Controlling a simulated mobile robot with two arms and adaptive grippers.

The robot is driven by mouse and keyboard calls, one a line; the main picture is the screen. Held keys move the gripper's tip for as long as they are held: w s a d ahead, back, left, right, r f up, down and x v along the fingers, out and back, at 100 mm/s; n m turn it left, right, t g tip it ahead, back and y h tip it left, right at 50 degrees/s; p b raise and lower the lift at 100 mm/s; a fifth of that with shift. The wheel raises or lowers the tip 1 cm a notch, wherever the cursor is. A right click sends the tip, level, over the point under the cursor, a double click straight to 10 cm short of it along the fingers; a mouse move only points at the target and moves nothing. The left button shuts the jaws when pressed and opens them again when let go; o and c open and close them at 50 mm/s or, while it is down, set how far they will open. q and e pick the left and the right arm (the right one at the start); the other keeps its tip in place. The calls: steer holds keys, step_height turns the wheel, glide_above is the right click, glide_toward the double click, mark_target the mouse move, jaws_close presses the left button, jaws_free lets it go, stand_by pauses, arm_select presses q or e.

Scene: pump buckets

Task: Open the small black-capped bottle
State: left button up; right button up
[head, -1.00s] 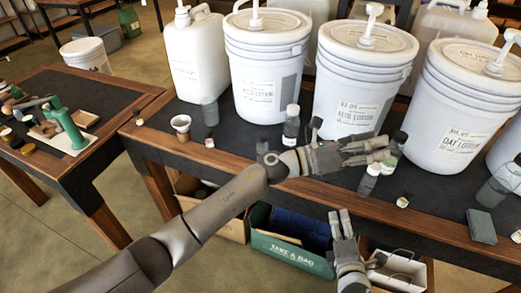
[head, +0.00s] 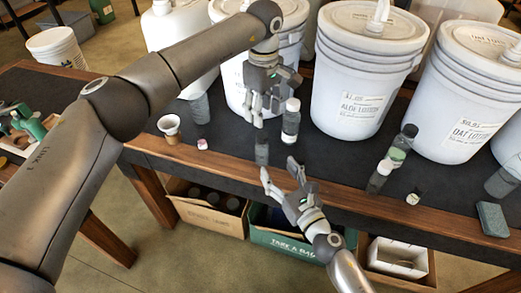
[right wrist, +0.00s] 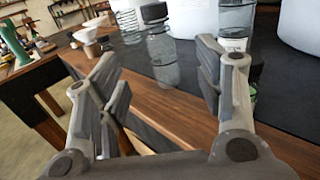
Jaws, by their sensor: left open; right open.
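The small black-capped bottle (head: 262,153) stands upright near the table's front edge; it is clear with a dark cap, and also shows in the right wrist view (right wrist: 162,62) ahead between the fingers. My left gripper (head: 253,108) is open, pointing down above and behind that bottle, beside a white-capped bottle (head: 291,122). My right gripper (head: 279,170) is open at the table's front edge, its fingers pointing up towards the bottle but apart from it. The right wrist view shows its fingers (right wrist: 160,68) spread and empty.
Big lotion buckets (head: 355,85) stand behind. A grey-topped bottle (head: 200,108) and a small cup (head: 169,126) stand to the left. Several small bottles cluster to the right, including a dark-capped one (head: 397,154). A green bin (head: 275,239) sits under the table edge.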

mark_target(265, 151)
steer(key=x, duration=0.9)
steer(key=shift+w+a, duration=0.1)
steer(key=shift+w, duration=0.15)
jaws_close()
